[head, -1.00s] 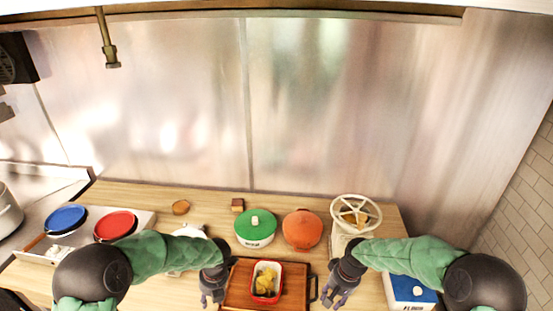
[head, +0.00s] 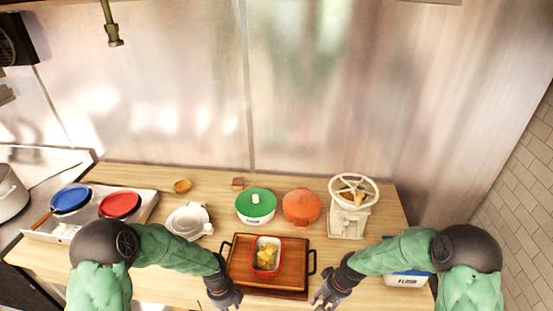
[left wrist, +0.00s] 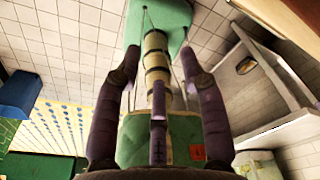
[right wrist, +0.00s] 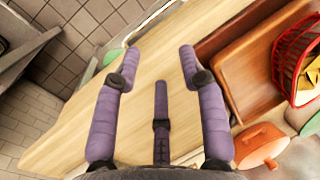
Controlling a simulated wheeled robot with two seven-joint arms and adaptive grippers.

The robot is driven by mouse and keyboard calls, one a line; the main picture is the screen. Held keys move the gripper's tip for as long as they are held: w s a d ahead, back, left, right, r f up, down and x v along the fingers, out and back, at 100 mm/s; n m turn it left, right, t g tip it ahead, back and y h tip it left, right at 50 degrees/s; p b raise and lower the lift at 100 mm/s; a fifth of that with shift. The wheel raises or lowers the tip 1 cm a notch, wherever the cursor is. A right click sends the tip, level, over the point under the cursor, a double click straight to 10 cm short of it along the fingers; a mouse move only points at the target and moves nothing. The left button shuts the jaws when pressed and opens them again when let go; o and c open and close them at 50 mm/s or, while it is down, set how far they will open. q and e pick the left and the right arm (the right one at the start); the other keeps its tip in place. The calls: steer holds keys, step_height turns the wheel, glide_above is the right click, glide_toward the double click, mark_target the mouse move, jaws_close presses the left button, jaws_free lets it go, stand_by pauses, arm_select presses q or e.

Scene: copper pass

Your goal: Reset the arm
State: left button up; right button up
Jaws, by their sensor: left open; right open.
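My left gripper (head: 228,298) is at the front edge of the table, left of the wooden tray (head: 239,262). In the left wrist view its purple fingers (left wrist: 160,80) are spread, with nothing between them. My right gripper (head: 323,299) is at the front edge, right of the tray. In the right wrist view its fingers (right wrist: 158,65) are spread and empty above the wooden table (right wrist: 140,75). A red-rimmed dish (head: 257,243) with yellow pieces in it stands on the tray; neither gripper touches it.
Behind the tray stand a green-lidded pot (head: 256,205) and an orange pot (head: 302,206). A cream device with a wheel (head: 347,222) is at right. A blue-and-white box (head: 405,280) is partly behind my right arm.

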arm_select(q)
steer(key=s+d+f+n+h, duration=0.1)
steer(key=s+f+n, duration=0.2)
steer(key=s+n, duration=0.5)
steer(key=s+d+f+n+t+h, duration=0.1)
steer(key=s+d+f+n, duration=0.2)
steer(key=n, duration=0.9)
steer(key=s+f+n+h, duration=0.1)
steer(key=s+f+n, duration=0.4)
steer(key=n, duration=0.6)
arm_select(e)
steer(key=s+a+f+m, duration=0.1)
steer(key=s+a+f, duration=0.1)
steer(key=s+f, duration=0.55)
steer(key=s+a+f+m, duration=0.15)
steer(key=s+f, duration=0.25)
steer(key=s, duration=0.7)
arm_select(q)
step_height(320, 180, down, 14)
steer(key=w+d+m+b, duration=0.1)
steer(key=b, duration=1.5)
steer(key=shift+w+d+f+m+b, duration=0.2)
steer(key=shift+f+m+b, duration=0.05)
steer(key=shift+m+b, duration=0.1)
arm_select(e)
step_height(320, 180, down, 15)
steer(key=w+a+n, duration=0.1)
steer(key=w+a, duration=0.1)
steer(key=shift+n+y, duration=0.35)
steer(key=shift+y, duration=0.05)
